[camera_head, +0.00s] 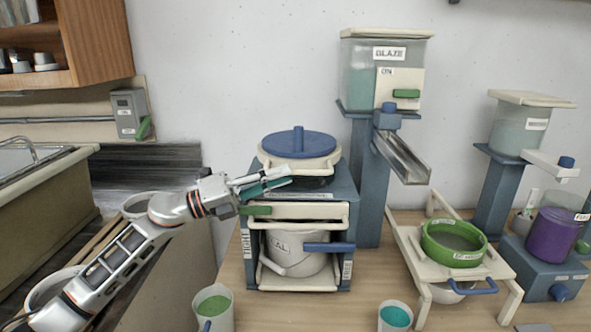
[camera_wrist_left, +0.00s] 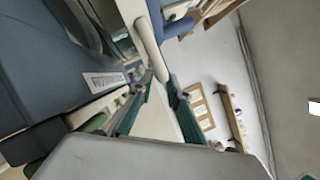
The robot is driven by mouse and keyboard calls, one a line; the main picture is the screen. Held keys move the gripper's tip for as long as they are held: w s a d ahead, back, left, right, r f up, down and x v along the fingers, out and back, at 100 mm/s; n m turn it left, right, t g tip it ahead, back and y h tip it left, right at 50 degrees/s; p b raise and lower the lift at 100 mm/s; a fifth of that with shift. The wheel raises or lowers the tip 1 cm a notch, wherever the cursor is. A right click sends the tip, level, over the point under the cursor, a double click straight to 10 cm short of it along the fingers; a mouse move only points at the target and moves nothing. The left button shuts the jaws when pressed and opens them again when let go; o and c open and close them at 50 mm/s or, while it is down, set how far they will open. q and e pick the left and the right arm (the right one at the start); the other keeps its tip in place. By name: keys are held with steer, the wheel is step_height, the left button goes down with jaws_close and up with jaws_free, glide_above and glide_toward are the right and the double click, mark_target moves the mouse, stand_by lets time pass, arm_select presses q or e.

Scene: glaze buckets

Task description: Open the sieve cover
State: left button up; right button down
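A round blue cover (camera_head: 299,145) with an upright blue handle lies flat on a cream ring (camera_head: 328,163) on top of a blue frame (camera_head: 349,200). It looks closed. My left gripper (camera_head: 290,175) is at the frame's upper front, just below the cover. Its teal fingers point right and are apart. In the left wrist view the left gripper (camera_wrist_left: 160,84) shows a gap between its fingertips. A cream bar (camera_wrist_left: 143,42) ends close to the tips; I cannot tell whether they touch it. My right gripper is not in view.
A pail (camera_head: 300,262) sits inside the frame. A glaze hopper (camera_head: 360,70) with a metal chute (camera_head: 402,156) stands behind right. A green-rimmed sieve (camera_head: 438,256) rests on a cream stand to the right. Cups of green (camera_head: 224,318) and teal (camera_head: 384,326) glaze stand in front.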

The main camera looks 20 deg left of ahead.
mark_target(293, 172)
arm_select(q)
steer(key=shift+p+x, duration=0.3)
steer(key=shift+x, duration=1.5)
jaws_close()
steer(key=shift+a+r, duration=0.1)
